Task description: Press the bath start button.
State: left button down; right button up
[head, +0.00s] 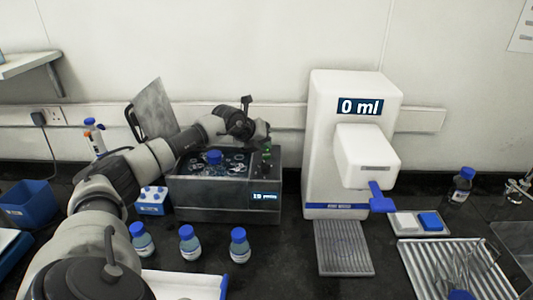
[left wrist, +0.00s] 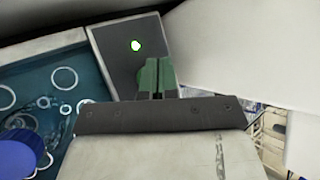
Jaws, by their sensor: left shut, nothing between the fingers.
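The water bath (head: 225,200) is a dark box with a small display on its front, too small to read surely. A blue-capped bottle (head: 214,157) stands in its water among several rings; its cap also shows in the left wrist view (left wrist: 15,158). My left gripper (head: 266,152) is over the bath's right end. Its green fingers (left wrist: 158,66) are shut and empty, just right of and below the button in the left wrist view, apart from it in the picture.
A white dispenser (head: 327,150) reading 0 ml stands right of the bath. The bath's raised grey lid (head: 155,108) is behind my left arm. Several blue-capped bottles (head: 190,245) stand in front of the bath. A ribbed rack (head: 425,265) lies at the right.

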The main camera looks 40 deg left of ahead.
aim_at(265, 154)
pick_arm(q)
jog(key=shift+r+p, duration=1.8)
jog(key=shift+r, duration=0.75)
jog(key=shift+f, duration=0.15)
